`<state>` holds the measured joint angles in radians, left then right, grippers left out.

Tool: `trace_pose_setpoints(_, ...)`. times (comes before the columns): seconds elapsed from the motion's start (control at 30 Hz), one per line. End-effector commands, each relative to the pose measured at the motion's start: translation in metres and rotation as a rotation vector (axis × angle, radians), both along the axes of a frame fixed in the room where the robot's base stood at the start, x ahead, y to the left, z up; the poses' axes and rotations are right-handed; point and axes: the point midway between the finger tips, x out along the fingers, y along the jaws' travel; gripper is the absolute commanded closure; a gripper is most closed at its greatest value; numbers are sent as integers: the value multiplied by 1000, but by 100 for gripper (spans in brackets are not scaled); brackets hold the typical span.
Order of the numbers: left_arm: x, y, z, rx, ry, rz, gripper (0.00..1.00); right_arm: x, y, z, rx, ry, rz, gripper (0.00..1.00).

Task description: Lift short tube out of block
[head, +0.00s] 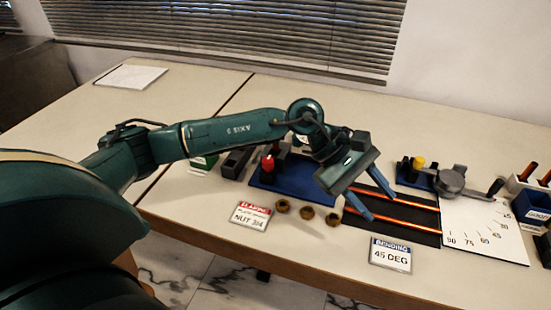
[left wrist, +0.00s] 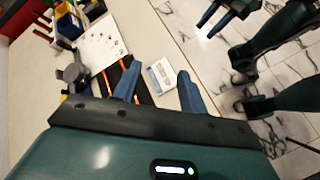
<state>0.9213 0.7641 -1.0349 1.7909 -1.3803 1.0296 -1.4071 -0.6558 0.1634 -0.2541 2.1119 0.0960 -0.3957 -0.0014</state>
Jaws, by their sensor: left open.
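Two copper-orange tubes lie side by side in a black block (head: 425,236): a far tube (head: 412,203) and a near tube (head: 405,223). Their left ends are partly covered by my left gripper (head: 370,198), so I cannot tell which is the short one. My left gripper is open and empty, tilted above the left part of the block. In the left wrist view its blue fingers (left wrist: 158,70) are spread, with an orange tube (left wrist: 108,82) beyond them. What looks like my right gripper (left wrist: 225,12) is at that view's top edge, its jaws unclear.
A "BENDING 45 DEG" card (head: 391,254) stands before the block; a "NUT 3/4" card (head: 250,215) and several brass nuts (head: 307,212) are to the left. A blue plate (head: 285,181) is behind. A bender (head: 452,180) with a white angle sheet (head: 485,232) is to the right.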

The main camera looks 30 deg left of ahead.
Motion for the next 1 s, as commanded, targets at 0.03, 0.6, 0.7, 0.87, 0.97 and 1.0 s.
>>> trace_pose_setpoints(0.03, 18, 34, -9, 168, -141, -58, 58, 0, 1, -9, 8, -5, -1, 64)
trace_pose_setpoints(0.6, 82, 273, 35, 1161, -491, -337, 58, -1, 5, -11, 62, -37, -4, 64)
trace_pose_setpoints(0.7, 88, 276, 17, 1158, -489, -337, 58, -1, 5, -11, 62, -38, -3, 64)
trace_pose_setpoints(0.87, 98, 280, -10, 1156, -491, -336, 58, -1, 5, -11, 61, -37, -3, 64)
trace_pose_setpoints(0.97, 103, 282, -21, 1155, -492, -336, 58, -1, 5, -12, 61, -35, -3, 64)
trace_pose_setpoints(1.0, 104, 282, -24, 1156, -494, -336, 58, -2, 5, -13, 61, -34, -3, 64)
